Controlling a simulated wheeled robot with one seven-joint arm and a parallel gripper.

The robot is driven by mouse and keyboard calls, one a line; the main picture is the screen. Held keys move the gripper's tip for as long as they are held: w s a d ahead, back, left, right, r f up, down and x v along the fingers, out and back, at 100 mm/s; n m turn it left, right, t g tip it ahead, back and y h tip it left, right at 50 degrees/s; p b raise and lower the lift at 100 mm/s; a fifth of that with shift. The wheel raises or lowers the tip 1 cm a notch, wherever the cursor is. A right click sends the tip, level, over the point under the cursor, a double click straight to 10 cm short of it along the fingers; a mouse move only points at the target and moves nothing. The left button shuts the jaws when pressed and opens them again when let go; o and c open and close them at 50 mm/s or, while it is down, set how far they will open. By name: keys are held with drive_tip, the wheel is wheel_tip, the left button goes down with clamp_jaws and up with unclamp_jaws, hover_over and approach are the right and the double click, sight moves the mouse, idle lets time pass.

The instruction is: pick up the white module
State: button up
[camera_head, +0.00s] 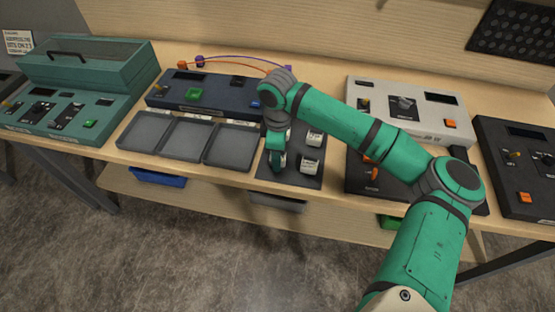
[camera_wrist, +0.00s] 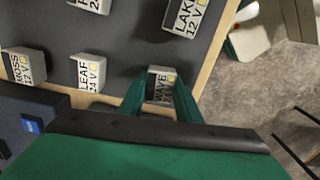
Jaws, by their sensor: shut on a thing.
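My gripper (camera_head: 278,160) points down over the left side of a dark mat (camera_head: 292,183) in the head view. In the wrist view its two green fingers (camera_wrist: 160,100) are shut on a small pale module (camera_wrist: 162,84) with a white label that seems to read WAVE. Its lower part is hidden by my gripper. Other pale, white-labelled modules show in the wrist view: LAKE 12 V (camera_wrist: 184,15), LEAF 24 V (camera_wrist: 89,73), MOSS 12 V (camera_wrist: 25,66) and one cut off at the top (camera_wrist: 92,5). I cannot tell whether the held module touches the mat.
Two modules (camera_head: 314,138) (camera_head: 310,166) stand just right of my gripper. Grey trays (camera_head: 188,140) lie to the left, with a dark blue console (camera_head: 215,90) behind. A white console (camera_head: 425,110) and a dark panel (camera_head: 385,180) are to the right. The bench's front edge is close.

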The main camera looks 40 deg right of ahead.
drive_tip(key=shift+r, duration=0.1)
drive_tip(key=shift+r, duration=0.6)
drive_tip(key=s+r, duration=1.1)
drive_tip(key=s, duration=0.3)
drive_tip(key=shift+d+r, duration=0.2)
drive_tip(key=shift+r, duration=0.15)
